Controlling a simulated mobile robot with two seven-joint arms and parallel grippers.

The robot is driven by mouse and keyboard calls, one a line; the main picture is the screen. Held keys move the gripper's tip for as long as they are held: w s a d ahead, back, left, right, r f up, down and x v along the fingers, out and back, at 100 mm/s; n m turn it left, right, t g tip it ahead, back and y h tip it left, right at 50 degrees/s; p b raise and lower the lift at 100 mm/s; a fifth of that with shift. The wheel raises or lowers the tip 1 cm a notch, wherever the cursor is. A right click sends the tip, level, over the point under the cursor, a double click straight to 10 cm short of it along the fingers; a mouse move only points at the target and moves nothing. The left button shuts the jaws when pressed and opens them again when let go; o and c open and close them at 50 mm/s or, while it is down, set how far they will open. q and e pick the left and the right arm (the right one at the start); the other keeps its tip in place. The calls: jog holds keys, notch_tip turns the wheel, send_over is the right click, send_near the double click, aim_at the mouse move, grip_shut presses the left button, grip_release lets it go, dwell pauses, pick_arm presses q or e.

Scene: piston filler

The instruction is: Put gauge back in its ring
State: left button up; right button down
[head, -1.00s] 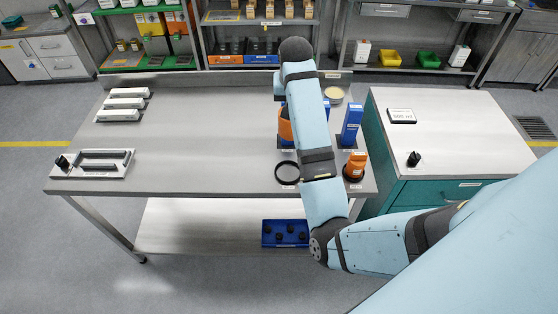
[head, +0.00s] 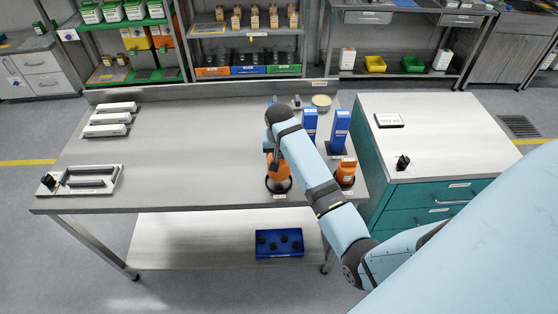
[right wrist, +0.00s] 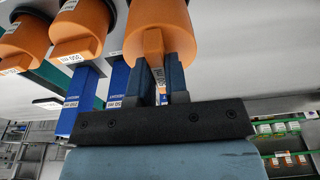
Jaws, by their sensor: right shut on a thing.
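My right gripper (head: 273,160) is shut on the grip tab of an orange gauge (head: 279,179). In the right wrist view, the two fingers (right wrist: 160,80) pinch the tab below the round orange body (right wrist: 168,25). In the head view, the gauge stands at a dark ring (head: 278,189) near the front edge of the table. The ring's rim shows around its lower end; whether it is fully seated I cannot tell. My arm hides part of the gauge. My left gripper is not in view.
Another orange gauge (head: 346,171) stands to the right, with blue blocks (head: 340,130) behind it. A tan round dish (head: 321,100) sits at the back. The table's middle is clear.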

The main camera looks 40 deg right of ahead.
aim_at(283, 173)
notch_tip(283, 173, down, 4)
jog(key=shift+a+r, duration=0.1)
jog(key=shift+r, duration=0.15)
jog(key=shift+f, duration=0.45)
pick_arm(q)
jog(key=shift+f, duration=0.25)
pick_arm(e)
jog(key=c, duration=1.1)
grip_release()
jog(key=shift+f, duration=0.1)
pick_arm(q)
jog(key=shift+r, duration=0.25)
